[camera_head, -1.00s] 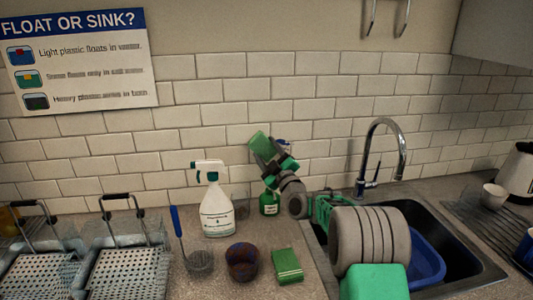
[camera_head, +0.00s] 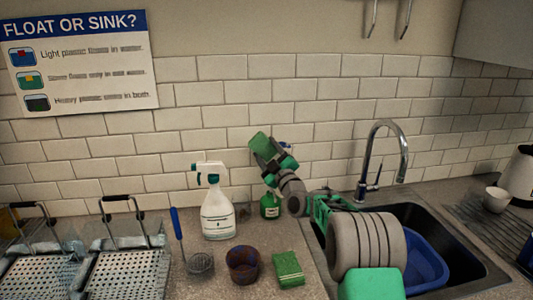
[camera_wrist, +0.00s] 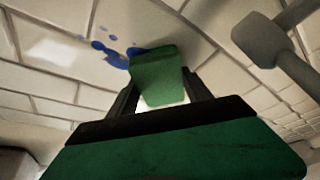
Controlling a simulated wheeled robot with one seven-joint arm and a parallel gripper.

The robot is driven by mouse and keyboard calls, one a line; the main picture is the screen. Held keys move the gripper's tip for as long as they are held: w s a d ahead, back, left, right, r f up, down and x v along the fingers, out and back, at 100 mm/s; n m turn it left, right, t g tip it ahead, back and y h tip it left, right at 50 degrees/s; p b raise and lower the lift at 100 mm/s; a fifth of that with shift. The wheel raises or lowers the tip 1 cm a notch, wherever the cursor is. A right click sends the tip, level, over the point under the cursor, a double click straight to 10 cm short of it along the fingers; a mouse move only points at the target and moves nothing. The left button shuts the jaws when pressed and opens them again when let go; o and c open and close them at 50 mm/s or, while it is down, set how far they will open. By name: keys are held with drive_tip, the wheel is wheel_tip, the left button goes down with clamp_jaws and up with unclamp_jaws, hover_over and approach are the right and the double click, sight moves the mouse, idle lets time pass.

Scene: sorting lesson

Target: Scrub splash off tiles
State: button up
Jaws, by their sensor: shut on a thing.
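A green sponge (camera_head: 260,142) is held between the fingers of my gripper (camera_head: 266,153), up against or very near the white tiled wall (camera_head: 235,95). The sponge also shows in the wrist view (camera_wrist: 158,76), with my gripper's dark fingers (camera_wrist: 157,98) on either side of it. A blue splash (camera_wrist: 112,54) lies on the tiles at the sponge's upper left there, as several drops and a larger patch. The sponge hides part of the patch. I cannot tell whether sponge and tile touch. In the head view my arm mostly hides the splash.
A white spray bottle (camera_head: 217,210) and a small green bottle (camera_head: 270,207) stand by the wall. A blue-handled brush (camera_head: 199,263), a dark cup (camera_head: 242,264) and a green pad (camera_head: 288,269) lie in front.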

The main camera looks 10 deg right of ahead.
sight(294, 142)
drive_tip(key=shift+d+f+b, duration=0.2)
drive_tip(key=shift+d+b, duration=0.3)
drive_tip(key=shift+b, duration=0.35)
drive_tip(key=shift+d+b, duration=0.7)
drive_tip(key=shift+b, duration=0.2)
drive_tip(key=d+b, duration=0.5)
drive_tip(key=shift+d+r, duration=0.2)
drive_tip(key=shift+d+f+b, duration=0.25)
drive_tip(key=shift+d+b, duration=0.85)
drive_tip(key=shift+d, duration=0.05)
drive_tip(key=shift+d+r+b, duration=0.2)
drive_tip(key=shift+d+b, duration=0.25)
drive_tip(key=shift+d, duration=0.25)
drive_tip(key=shift+b, duration=0.3)
